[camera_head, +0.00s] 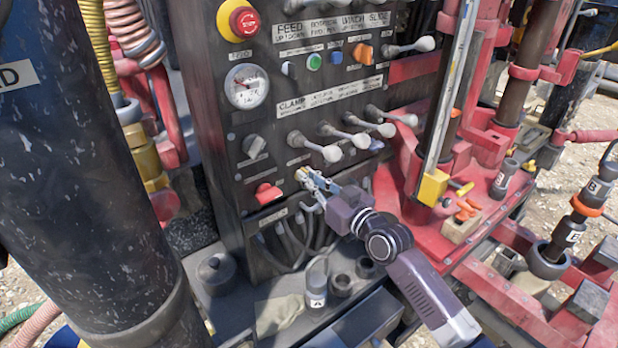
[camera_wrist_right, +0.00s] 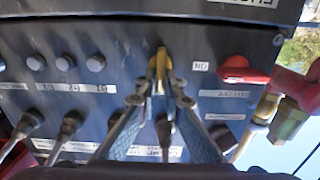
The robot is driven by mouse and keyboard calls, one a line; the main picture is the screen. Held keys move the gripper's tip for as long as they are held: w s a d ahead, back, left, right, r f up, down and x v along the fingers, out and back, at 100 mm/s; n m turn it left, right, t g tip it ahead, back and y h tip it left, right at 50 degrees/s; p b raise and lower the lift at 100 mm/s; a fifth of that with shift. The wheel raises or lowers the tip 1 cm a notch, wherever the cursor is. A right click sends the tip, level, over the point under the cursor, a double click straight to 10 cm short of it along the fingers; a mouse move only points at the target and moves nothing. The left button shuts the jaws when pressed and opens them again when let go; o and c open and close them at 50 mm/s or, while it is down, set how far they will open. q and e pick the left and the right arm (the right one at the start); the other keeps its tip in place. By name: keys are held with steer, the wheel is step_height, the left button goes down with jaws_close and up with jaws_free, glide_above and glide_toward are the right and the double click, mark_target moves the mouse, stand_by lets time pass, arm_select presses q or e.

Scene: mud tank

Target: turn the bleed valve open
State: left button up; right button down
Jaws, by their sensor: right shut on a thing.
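A small yellow handle (camera_wrist_right: 160,66), which looks like the bleed valve, is on the dark control panel (camera_head: 225,130). In the head view only a bit of it shows at the fingertips, low on the panel. My right gripper (camera_head: 309,180) reaches it from the lower right. In the right wrist view the two fingers (camera_wrist_right: 161,96) close around the handle from both sides. The handle lies along the fingers' direction in that view. The fingertips hide part of its base, and I cannot read a label for it. My left gripper is not in view.
A red handle (camera_head: 267,194) sits left of my right gripper. Levers with white knobs (camera_head: 345,137) stick out just above it. A gauge (camera_head: 246,86) and a red stop button (camera_head: 244,21) are higher. Hoses (camera_head: 290,245) hang below. A large dark cylinder (camera_head: 85,170) fills the left.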

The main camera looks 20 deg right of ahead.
steer(key=shift+m, duration=0.3)
steer(key=m, duration=0.3)
steer(key=shift+w+d+m, duration=0.1)
steer(key=shift+d+m, duration=0.15)
steer(key=shift+m, duration=0.15)
steer(key=m, duration=0.4)
steer(key=shift+d+f+m+p, duration=0.2)
steer(key=shift+m+p, duration=0.1)
steer(key=shift+p, duration=0.05)
steer(key=m, duration=0.4)
steer(key=shift+w+d+f, duration=0.1)
steer(key=shift+d+f, duration=0.05)
steer(key=shift+f, duration=0.1)
steer(key=shift+f+m+p, duration=0.2)
steer(key=shift+m+p, duration=0.3)
steer(key=shift+m, duration=1.6)
steer(key=c, duration=2.1)
jaws_free()
steer(key=shift+d, duration=0.1)
